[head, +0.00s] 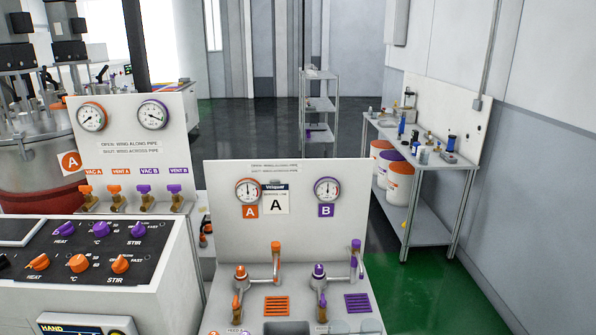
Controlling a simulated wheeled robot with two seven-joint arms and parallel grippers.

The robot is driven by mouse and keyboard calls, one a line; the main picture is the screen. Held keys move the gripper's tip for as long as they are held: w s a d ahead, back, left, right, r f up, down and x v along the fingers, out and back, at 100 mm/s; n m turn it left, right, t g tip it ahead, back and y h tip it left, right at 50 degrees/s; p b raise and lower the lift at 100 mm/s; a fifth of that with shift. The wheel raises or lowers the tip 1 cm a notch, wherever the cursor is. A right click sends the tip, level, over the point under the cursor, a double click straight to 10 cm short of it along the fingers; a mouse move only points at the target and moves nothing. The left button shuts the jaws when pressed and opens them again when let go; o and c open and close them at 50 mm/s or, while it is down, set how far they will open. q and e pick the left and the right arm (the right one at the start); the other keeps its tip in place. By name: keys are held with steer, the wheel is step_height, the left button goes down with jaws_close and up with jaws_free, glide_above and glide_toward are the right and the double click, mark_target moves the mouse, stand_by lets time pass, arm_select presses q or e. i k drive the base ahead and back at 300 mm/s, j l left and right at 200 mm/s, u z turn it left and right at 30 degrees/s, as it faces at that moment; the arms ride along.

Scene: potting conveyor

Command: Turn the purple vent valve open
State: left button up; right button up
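The purple valve under the VENT B label (174,189) is the rightmost of a row of small winged valves on the left white panel (130,128). It sits on a brass-coloured body. Its wing is too small to tell whether it lies along or across the pipe. The panel text reads open as wing along pipe, shut as wing across pipe. The purple VAC B valve (144,189) is just left of it. The orange VENT A valve (117,191) and orange VAC A valve (87,192) are further left. Neither of my grippers is in view.
A black control panel with purple and orange knobs (90,248) stands in front of the valves. A nearer white panel (290,225) with two gauges and orange and purple taps stands to the right. A workbench (435,165) is at right; green-grey floor lies between.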

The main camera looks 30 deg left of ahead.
mark_target(174, 189)
steer(key=i+l+u, duration=0.1)
steer(key=l+u, duration=1.05)
steer(key=i+l, duration=0.05)
steer(key=l, duration=0.05)
